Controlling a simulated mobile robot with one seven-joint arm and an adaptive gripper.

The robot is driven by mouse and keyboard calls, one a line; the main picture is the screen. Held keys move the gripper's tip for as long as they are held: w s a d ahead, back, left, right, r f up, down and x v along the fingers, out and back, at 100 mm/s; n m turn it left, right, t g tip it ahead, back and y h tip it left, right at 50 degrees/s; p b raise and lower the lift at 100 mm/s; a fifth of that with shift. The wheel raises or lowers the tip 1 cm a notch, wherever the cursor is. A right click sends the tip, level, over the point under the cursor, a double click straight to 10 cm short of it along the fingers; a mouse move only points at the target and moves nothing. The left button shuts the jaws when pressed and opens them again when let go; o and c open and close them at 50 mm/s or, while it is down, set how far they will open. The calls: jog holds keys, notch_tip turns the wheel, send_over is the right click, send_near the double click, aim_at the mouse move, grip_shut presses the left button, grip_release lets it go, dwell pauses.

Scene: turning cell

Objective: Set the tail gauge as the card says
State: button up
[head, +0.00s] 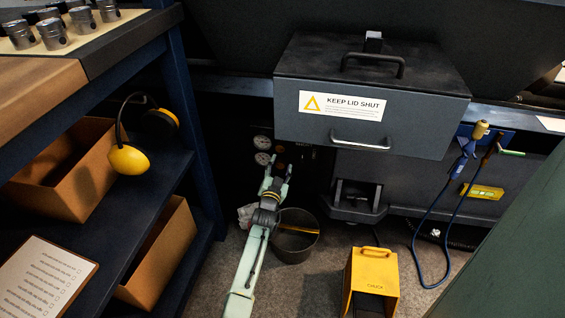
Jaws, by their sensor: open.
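Two small round dial gauges, an upper one (262,142) and a lower one (262,158), show in the dark recess left of the grey machine. Their needles and markings are too small to read, and I cannot tell which is the tail gauge. Dim knob-like shapes (281,149) sit just right of them, partly in shadow. My gripper (278,172) is open and empty, its fingers pointing toward the recess, just below and right of the lower gauge in the picture. A sheet with printed lines and check boxes (45,280) lies at lower left; its text is not legible, and I cannot tell whether it is the card.
A lidded grey box (372,95) marked "KEEP LID SHUT" overhangs right of the recess. A dark bucket (296,246) stands beside my arm. A yellow stand (372,275) marked "CHUCK" is on the floor. Shelving with yellow earmuffs (128,160) and open boxes (70,175) bounds the left.

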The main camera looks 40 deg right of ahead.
jog(key=shift+w+d, duration=0.1)
jog(key=shift+c, duration=0.2)
grip_shut()
dwell(0.5)
